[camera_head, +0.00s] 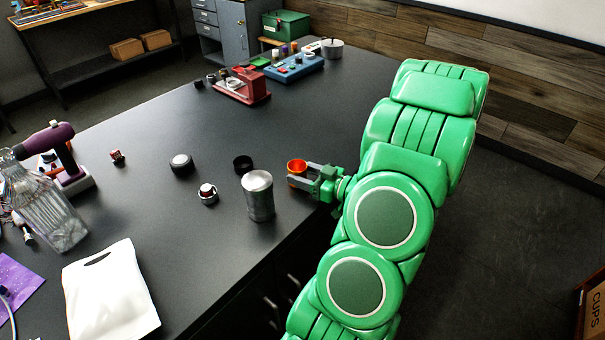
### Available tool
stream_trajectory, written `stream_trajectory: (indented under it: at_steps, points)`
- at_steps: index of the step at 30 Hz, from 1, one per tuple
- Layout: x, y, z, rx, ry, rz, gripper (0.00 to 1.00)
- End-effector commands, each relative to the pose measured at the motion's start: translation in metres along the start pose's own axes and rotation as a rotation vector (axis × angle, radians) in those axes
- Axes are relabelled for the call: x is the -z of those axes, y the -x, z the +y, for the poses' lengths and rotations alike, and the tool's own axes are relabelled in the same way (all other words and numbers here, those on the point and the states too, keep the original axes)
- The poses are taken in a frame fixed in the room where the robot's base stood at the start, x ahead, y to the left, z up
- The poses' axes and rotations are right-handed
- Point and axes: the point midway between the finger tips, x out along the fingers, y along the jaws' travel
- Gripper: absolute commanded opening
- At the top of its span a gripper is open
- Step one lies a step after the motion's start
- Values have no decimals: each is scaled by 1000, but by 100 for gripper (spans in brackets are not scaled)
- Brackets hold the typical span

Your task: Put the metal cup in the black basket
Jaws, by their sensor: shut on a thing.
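My gripper (300,180) is at the right edge of the dark table, shut on a small orange-red round cup (297,166) with an open top. A tall silver metal cylinder (259,199) stands upright on the table just left of my gripper, apart from it; I cannot tell if it is the metal cup. A small black open ring-shaped container (242,163) sits behind the cylinder; it may be the black basket. No larger black basket shows.
A red device (243,88), a blue device (294,68) and a silver pot (332,48) stand farther back. A glass bottle (50,210), purple tool (58,140) and white bag (108,295) are left.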

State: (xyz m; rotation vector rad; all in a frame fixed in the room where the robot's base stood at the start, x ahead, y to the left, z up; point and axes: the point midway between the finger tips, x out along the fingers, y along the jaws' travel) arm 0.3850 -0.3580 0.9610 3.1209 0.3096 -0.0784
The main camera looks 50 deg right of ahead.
Motion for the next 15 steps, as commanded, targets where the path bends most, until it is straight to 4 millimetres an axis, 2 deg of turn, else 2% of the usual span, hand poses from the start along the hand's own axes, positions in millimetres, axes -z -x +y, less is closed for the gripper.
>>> stream_trajectory:
  at_steps: [12,13,15]
  points:
    - [-4,0,0,-1,0,0,23]
    - [-3,0,0,-1,1,1,58]
    - [-3,0,0,-1,1,0,69]
